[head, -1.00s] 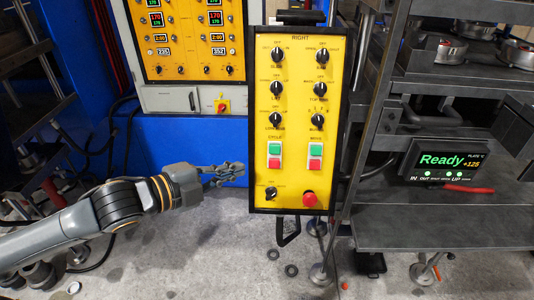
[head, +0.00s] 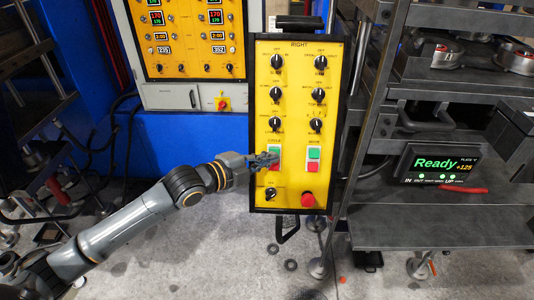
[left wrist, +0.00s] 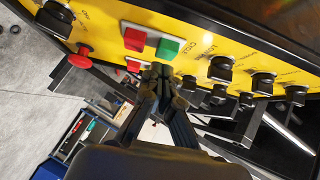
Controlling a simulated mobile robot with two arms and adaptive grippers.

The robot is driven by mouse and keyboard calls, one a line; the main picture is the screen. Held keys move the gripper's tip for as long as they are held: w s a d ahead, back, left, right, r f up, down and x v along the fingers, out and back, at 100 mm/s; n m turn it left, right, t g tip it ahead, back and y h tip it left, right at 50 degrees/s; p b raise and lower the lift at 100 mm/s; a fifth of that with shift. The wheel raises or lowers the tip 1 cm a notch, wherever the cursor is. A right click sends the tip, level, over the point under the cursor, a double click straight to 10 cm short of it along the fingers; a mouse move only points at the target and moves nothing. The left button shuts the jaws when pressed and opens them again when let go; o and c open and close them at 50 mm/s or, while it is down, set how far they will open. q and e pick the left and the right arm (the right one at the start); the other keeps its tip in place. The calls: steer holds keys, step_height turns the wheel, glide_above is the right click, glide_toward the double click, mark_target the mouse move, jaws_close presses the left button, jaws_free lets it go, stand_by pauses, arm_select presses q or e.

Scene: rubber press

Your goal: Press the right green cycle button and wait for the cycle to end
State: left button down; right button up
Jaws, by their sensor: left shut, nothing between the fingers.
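The yellow control panel (head: 296,110) is labelled RIGHT. Its green CYCLE button (head: 275,149) shows just above my left gripper (head: 268,160). The gripper is shut and empty, with its fingertips over the CYCLE button pair; I cannot tell whether they touch the green button. The red button (head: 273,167) below is partly covered. In the left wrist view my shut fingertips (left wrist: 160,74) hide the green CYCLE button, with the red one (left wrist: 133,66) beside them. The display (head: 440,164) reads "Ready". My right gripper is out of view.
Beside the CYCLE pair are the green MOVE button (head: 313,154) and its red partner (head: 312,165). A red mushroom button (head: 308,200) and a black knob (head: 271,194) sit below. A grey metal rack (head: 440,230) stands right of the panel.

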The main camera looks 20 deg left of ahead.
arm_select(q)
steer(key=shift+w+a+f, duration=0.15)
steer(key=shift+w, duration=0.25)
